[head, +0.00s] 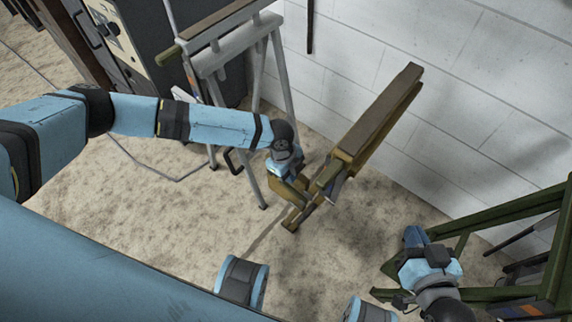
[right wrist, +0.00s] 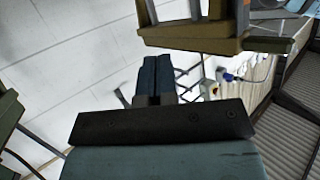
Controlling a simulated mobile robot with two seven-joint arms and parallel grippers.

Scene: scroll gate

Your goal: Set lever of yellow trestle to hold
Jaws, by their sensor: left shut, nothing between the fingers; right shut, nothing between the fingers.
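The yellow trestle (head: 378,112), a dull yellow-brown frame with a long top beam, stands in the middle right of the head view, close to the wall. Part of its yellow-brown frame also crosses the top of the right wrist view (right wrist: 190,43). A small grey part (head: 336,187) shows low on it; I cannot tell whether this is the lever. My left gripper (head: 291,172) is shut at the trestle's left side; its fingertips are largely hidden and contact is unclear. My right gripper (head: 413,236) is shut and empty, right of the trestle; its blue fingers show in the right wrist view (right wrist: 156,76).
A grey trestle (head: 230,55) stands behind my left arm. A green trestle (head: 515,208) stands at the right, near my right gripper. A dark cabinet (head: 150,45) is at the back left. A white block wall (head: 465,110) closes the back.

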